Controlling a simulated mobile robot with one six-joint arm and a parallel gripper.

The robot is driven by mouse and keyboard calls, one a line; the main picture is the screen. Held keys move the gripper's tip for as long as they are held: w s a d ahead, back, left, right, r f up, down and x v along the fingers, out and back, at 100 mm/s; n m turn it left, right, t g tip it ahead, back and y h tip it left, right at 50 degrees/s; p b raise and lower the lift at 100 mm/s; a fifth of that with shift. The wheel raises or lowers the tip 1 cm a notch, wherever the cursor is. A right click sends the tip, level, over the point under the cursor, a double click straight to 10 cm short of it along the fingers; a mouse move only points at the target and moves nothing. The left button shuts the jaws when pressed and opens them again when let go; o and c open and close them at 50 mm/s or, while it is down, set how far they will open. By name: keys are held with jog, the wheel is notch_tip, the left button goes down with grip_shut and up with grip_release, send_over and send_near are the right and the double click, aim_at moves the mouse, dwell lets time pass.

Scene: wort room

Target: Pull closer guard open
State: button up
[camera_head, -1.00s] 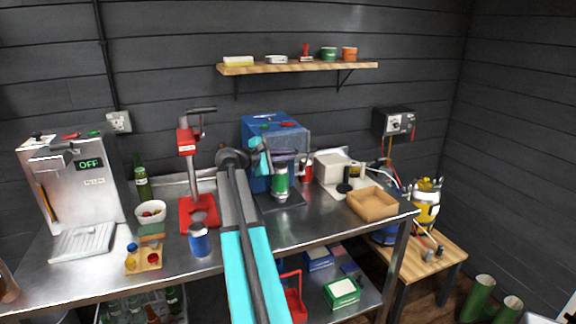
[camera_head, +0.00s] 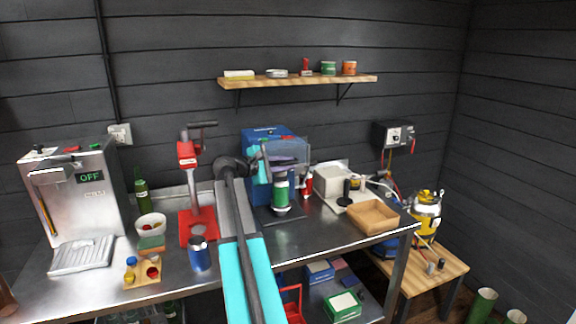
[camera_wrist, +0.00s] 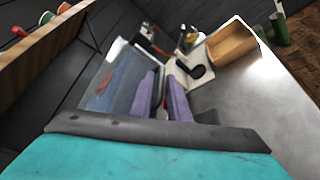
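The closer (camera_head: 259,135) is a blue machine near the back middle of the steel bench. A see-through grey guard (camera_head: 296,149) covers its front, with a green can-like object (camera_head: 281,190) below. My gripper (camera_head: 287,163) is at the guard, seen partly through it, with its lavender fingers pointing right. In the wrist view, my gripper (camera_wrist: 160,84) has its two fingers apart, with background showing between them. The guard (camera_wrist: 113,88) shows beside the left finger there. I cannot tell whether a finger touches it.
A red press (camera_head: 197,217) and blue cup (camera_head: 200,253) stand left of my arm. A brown tray (camera_head: 373,215), white box (camera_head: 328,181) and red bottle (camera_head: 307,184) are right of the closer. A wooden shelf (camera_head: 300,82) hangs above. Bare bench lies before the tray.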

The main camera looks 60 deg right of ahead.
jog(key=b+v, duration=0.3)
jog(key=v, duration=1)
jog(key=shift+a, duration=0.1)
